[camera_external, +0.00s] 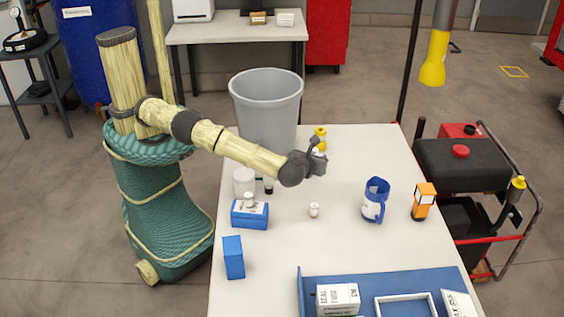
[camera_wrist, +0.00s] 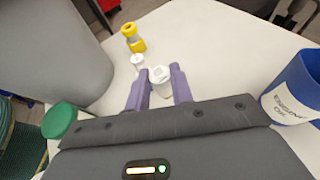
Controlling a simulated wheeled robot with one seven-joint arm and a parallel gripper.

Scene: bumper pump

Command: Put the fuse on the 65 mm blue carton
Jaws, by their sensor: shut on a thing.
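My gripper (camera_external: 318,160) is over the back part of the white table. In the wrist view its two purple fingers (camera_wrist: 158,90) are shut on a small white cylinder, which looks like the fuse (camera_wrist: 161,76); the external view hides it behind the gripper. Two blue cartons stand at the table's left side: a low one with a white label (camera_external: 249,222) and a taller plain one (camera_external: 233,258) nearer the front. A small whitish piece (camera_external: 248,199) sits on the low carton. I cannot read which carton is 65 mm.
A similar white piece (camera_external: 314,210) stands mid-table, another (camera_wrist: 137,62) by the yellow bottle (camera_wrist: 132,38). A white jar (camera_external: 243,180) and dark-capped item (camera_external: 268,185) stand behind the low carton. A grey bin (camera_external: 266,105), blue jug (camera_external: 374,203), orange item (camera_external: 423,204) and blue tray (camera_external: 380,282) surround clear tabletop.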

